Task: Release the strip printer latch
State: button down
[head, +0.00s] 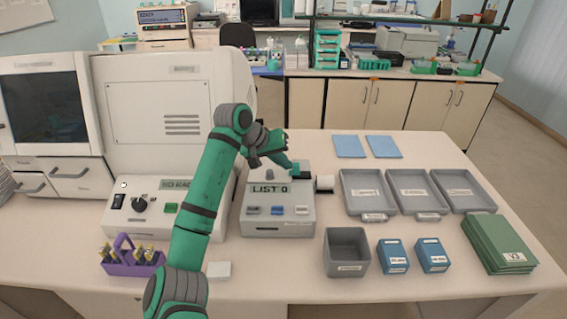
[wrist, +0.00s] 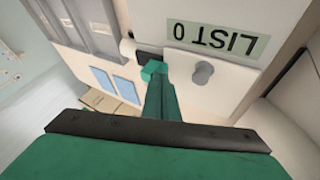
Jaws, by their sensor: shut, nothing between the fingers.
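The strip printer (head: 278,222) is a light grey box with a green "LIST 0" display (head: 270,188) and several coloured buttons on its front. A white paper roll (head: 325,183) sticks out at its right side. My gripper (head: 293,168) is shut and empty, its fingertips at the printer's upper right. In the wrist view, my fingertips (wrist: 154,72) are beside a small dark piece (wrist: 149,56) at the printer's edge, which may be the latch. I cannot tell whether they touch it. A round grey knob (wrist: 203,72) sits near the upside-down display.
A large white machine (head: 170,120) stands left of the printer. Three grey trays (head: 412,211) lie to the right, with a grey bin (head: 346,252), two blue boxes (head: 392,257) and green folders (head: 498,242) nearby. A purple rack (head: 130,262) stands front left.

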jog(key=shift+d, duration=0.95)
jog(key=v, duration=1)
jog(key=shift+a+r, duration=0.1)
notch_tip(320, 180, up, 9)
dwell(0.4)
